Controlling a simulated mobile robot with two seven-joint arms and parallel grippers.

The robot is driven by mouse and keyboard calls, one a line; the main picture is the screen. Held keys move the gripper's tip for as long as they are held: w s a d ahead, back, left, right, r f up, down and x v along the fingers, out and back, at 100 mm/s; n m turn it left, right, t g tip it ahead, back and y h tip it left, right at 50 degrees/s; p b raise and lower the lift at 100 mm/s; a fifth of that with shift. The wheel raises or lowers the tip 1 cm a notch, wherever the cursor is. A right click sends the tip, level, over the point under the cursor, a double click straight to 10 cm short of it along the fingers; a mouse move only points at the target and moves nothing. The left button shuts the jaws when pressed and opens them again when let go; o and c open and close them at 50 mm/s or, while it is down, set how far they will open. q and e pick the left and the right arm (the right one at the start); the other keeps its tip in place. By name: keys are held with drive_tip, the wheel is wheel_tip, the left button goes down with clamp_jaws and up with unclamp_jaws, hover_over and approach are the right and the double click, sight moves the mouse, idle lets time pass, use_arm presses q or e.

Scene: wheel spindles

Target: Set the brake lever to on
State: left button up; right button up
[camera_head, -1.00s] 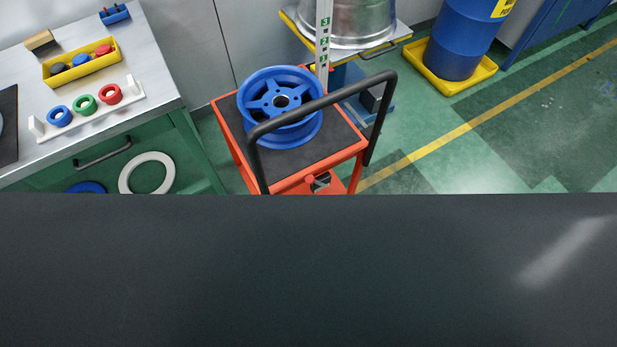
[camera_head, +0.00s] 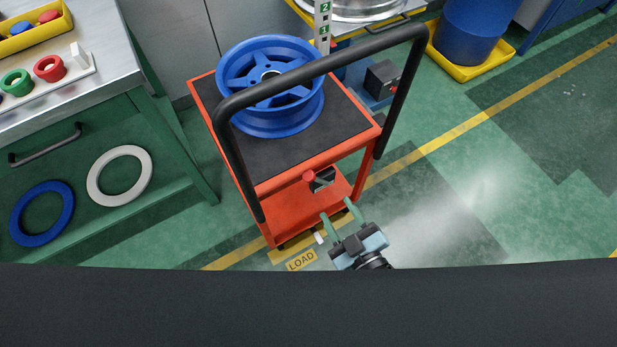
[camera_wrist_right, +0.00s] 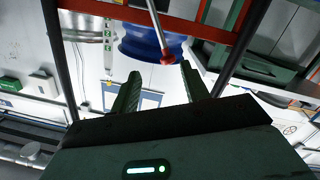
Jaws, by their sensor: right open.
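The brake lever (camera_head: 308,176) is a red knob beside a small dark and light plate, low on the orange cart (camera_head: 345,190) below its top tray. In the right wrist view the lever shows as a pale rod with a red knob (camera_wrist_right: 167,59), just beyond and between the fingertips. My right gripper (camera_head: 336,209) is open and empty, in front of the cart's near side and apart from the knob. Its two green fingers also show in the wrist view (camera_wrist_right: 160,74). My left gripper is not in view. The lever's base is partly hidden.
A black push handle (camera_head: 320,66) arches over the cart, and a blue wheel (camera_head: 270,120) lies on its tray. A workbench (camera_head: 100,110) stands at left, with a white ring and a blue ring below. Green floor is free at right.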

sight(312, 181)
drive_tip(key=w+a+n+y, duration=0.1)
drive_tip(key=w+a+n+y+b, duration=0.1)
drive_tip(key=shift+w+a+r, duration=0.4)
drive_tip(key=shift+b+x, duration=0.3)
drive_tip(key=shift+x, duration=3.5)
drive_tip(key=shift+c, duration=0.3)
clamp_jaws()
